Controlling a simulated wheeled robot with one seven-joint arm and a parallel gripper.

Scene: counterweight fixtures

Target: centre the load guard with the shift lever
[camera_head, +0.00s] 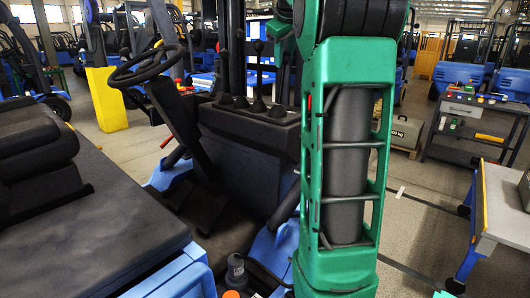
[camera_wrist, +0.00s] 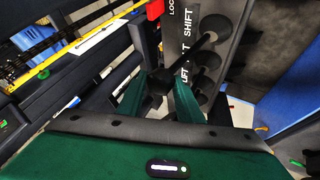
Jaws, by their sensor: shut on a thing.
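My gripper (camera_wrist: 158,84) has green fingers shut around the black knob of a lever in the wrist view. The lever's thin shaft runs up right to a round black boot (camera_wrist: 214,27) beside the label SHIFT (camera_wrist: 187,22), so it appears to be the shift lever. Black bars (camera_wrist: 36,42) and a yellow strip (camera_wrist: 62,62) with red and green marks lie upper left in the wrist view. I cannot tell whether these are the load guard.
A steering wheel (camera_head: 146,65) and black seat (camera_head: 28,145) are left of the console. More lever boots (camera_wrist: 207,62) line the grey panel close to my right finger. A workbench (camera_head: 497,205) and tool cart (camera_head: 470,118) stand right, with open floor (camera_head: 420,225) between.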

